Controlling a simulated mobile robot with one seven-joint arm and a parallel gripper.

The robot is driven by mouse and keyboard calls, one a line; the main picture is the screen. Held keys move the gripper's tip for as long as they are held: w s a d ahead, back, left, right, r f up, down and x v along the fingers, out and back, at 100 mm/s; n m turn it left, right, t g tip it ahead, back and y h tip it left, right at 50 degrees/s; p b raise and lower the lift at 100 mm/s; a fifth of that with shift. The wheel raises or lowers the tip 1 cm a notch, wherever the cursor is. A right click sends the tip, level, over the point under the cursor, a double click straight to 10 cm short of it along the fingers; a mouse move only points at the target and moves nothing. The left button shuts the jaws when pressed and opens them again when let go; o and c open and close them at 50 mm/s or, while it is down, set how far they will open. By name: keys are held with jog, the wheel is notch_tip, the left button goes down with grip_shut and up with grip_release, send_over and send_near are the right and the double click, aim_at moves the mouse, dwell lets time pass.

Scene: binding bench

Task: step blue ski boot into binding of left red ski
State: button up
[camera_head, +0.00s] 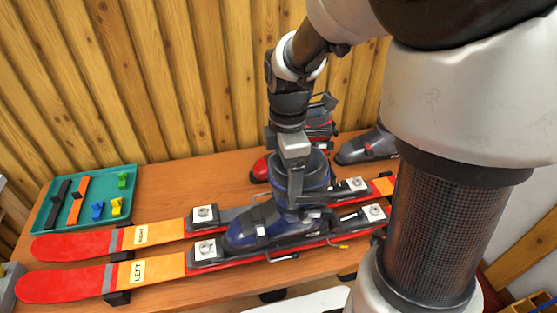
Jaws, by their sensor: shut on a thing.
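The blue ski boot (265,226) is upright at the binding area of the red ski labelled LEFT (75,283), its toe pointing left toward the toe piece (205,250). My gripper (292,183) is above the boot and shut on its cuff. I cannot tell whether the sole is seated or slightly above the ski. The heel piece (373,213) is behind the boot at the right. The red ski labelled RIGHT (80,243) lies parallel behind, with its own toe piece (203,213) and heel piece (355,184).
A green tray (128,206) with straps and small yellow, blue and green parts is at the back left. A red boot (260,169) and a dark grey boot (364,148) stand behind my gripper. A wooden plank wall (170,80) closes the back of the bench. My arm hides the right ends of the skis.

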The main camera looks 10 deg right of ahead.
jog(key=shift+f+b, duration=0.85)
jog(key=shift+f, duration=0.45)
jog(key=o, duration=2)
jog(key=shift+c, duration=0.2)
jog(key=shift+o, duration=1)
notch_tip(320, 180, up, 10)
jog(key=p, duration=0.8)
jog(key=shift+p, duration=0.3)
